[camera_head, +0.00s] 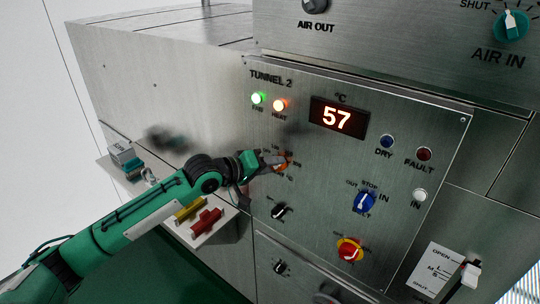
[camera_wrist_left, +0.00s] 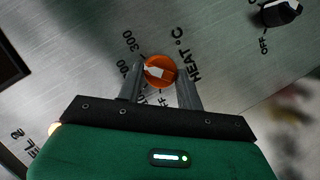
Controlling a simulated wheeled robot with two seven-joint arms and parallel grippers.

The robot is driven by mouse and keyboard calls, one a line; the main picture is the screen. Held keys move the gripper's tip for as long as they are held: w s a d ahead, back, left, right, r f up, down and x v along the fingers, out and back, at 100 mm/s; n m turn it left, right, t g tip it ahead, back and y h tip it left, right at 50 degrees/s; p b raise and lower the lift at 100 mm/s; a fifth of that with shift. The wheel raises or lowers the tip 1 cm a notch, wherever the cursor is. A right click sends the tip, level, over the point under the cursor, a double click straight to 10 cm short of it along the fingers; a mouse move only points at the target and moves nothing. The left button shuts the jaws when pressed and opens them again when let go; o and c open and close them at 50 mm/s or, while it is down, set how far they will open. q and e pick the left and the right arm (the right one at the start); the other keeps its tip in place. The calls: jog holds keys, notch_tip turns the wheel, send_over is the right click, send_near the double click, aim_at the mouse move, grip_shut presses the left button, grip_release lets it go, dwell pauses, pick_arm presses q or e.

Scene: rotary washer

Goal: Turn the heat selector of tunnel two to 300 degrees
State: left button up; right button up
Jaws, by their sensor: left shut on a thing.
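The heat selector is an orange knob with a pale bar across it, on the tunnel two panel (camera_head: 330,200). In the left wrist view the knob (camera_wrist_left: 160,71) sits between the two fingers of my left gripper (camera_wrist_left: 160,84), which is shut on it. Printed marks ring it: "300" at upper left, a partly hidden number at left, "HEAT °C" at right. The bar lies toward the left; its exact mark I cannot tell. In the head view my left gripper (camera_head: 273,161) covers most of the orange selector (camera_head: 282,167). My right gripper is not in view.
The red display (camera_head: 338,117) reads 57. A black knob (camera_head: 279,211), a blue knob (camera_head: 365,202) and a red-yellow knob (camera_head: 350,250) are nearby. A shelf (camera_head: 232,212) with coloured items is below my arm.

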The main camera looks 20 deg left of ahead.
pick_arm(q)
jog(key=shift+s+d+m+y+p, duration=0.1)
jog(key=shift+d+m+y+p, duration=0.1)
jog(key=shift+m+y+p, duration=1)
jog(key=shift+f+m, duration=0.1)
jog(key=shift+m, duration=0.2)
jog(key=o, duration=1)
jog(key=b+v, duration=0.5)
jog(key=v, duration=0.9)
jog(key=shift+a+f, duration=0.1)
jog(key=shift+f, duration=0.05)
